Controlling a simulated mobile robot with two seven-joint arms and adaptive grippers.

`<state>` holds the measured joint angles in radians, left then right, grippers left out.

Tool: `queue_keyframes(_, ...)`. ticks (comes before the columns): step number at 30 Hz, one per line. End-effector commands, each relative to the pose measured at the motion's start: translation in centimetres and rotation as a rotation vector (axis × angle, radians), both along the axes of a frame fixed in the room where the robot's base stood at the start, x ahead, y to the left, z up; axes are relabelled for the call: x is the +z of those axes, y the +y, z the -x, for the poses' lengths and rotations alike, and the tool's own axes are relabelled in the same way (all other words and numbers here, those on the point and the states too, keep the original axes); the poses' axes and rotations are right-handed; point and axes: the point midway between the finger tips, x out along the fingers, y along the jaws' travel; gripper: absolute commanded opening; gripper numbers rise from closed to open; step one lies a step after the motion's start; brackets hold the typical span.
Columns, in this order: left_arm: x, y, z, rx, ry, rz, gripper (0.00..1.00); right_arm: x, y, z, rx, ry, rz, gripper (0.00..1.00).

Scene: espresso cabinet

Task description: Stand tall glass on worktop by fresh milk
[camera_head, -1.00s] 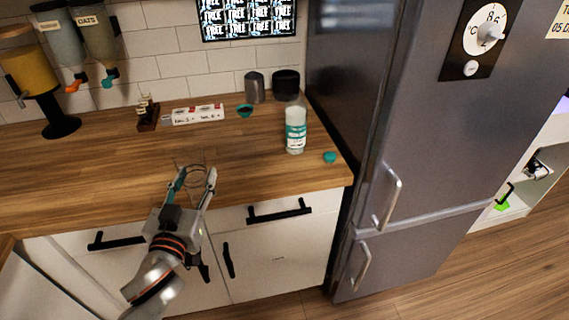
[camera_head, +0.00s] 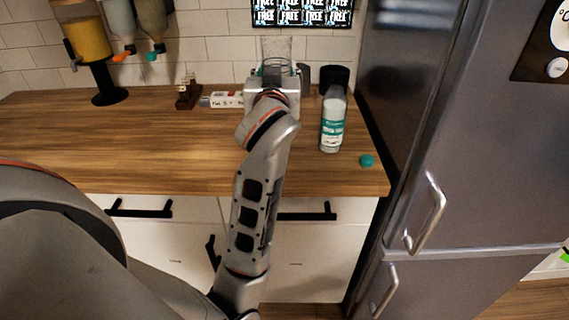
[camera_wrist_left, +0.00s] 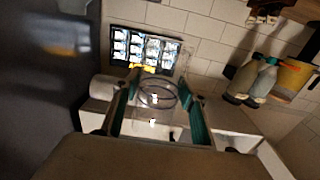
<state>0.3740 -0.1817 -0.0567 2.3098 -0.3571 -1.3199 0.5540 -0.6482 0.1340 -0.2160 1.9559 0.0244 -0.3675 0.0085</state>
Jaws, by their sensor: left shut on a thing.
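The clear tall glass (camera_head: 276,47) shows above my left gripper (camera_head: 274,72), over the back part of the wooden worktop (camera_head: 140,150). My left gripper is shut on it; the arm hides the glass's lower part in the head view. In the left wrist view the glass (camera_wrist_left: 158,94) sits between the two teal-padded fingers of the gripper (camera_wrist_left: 160,112). The fresh milk (camera_head: 333,124), a white bottle with a teal label, stands upright on the worktop, right of the gripper and apart from it. My right gripper is not in view.
A teal cap (camera_head: 367,160) lies near the worktop's right front corner. A dark canister (camera_head: 335,78) stands behind the milk. A white carton (camera_head: 221,99) and a small wooden rack (camera_head: 188,97) are left of the gripper. The fridge (camera_head: 450,130) bounds the right side. The worktop's left middle is clear.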

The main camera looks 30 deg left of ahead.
Motion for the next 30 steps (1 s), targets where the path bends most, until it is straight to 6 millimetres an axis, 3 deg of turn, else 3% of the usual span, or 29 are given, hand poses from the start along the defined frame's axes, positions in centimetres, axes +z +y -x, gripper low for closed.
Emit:
queue_keyframes(5,0.0,0.3,-0.2,0.013,0.001,-0.002,0.13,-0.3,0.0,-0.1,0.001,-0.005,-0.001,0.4)
queue_keyframes(21,-12.4,0.3,-0.2,0.013,0.008,-0.006,0.13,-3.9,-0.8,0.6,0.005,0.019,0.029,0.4)
queue_keyframes(30,-15.3,0.3,-0.2,0.013,0.0,-0.002,0.13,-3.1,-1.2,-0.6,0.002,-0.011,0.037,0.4)
